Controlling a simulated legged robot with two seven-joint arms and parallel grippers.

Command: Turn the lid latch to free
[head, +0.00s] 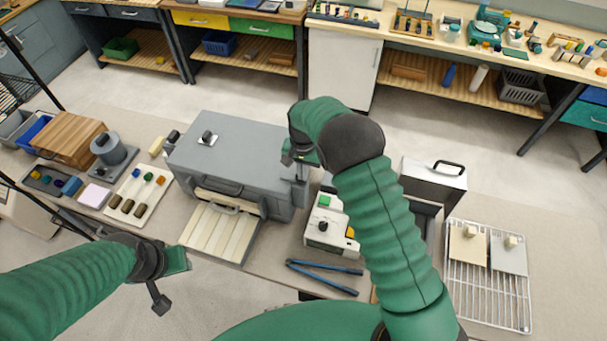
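A large grey box (240,145) stands on the bench, with a handle on its front. A small dark knob on a pale plate (207,139) sits on its top at the left; it looks like a latch, but I cannot tell its turn position. A tray with cream slats (222,230) sticks out from the front of the box. My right gripper (299,172) points down at the right end of the box; its fingers are partly hidden, and contact is unclear. My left gripper (172,283) is open and empty, in front of the bench at the lower left.
A white control unit (330,222) and blue-handled tongs (324,276) lie right of the box. A grey metal case (433,184) and a wire rack (488,290) stand further right.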

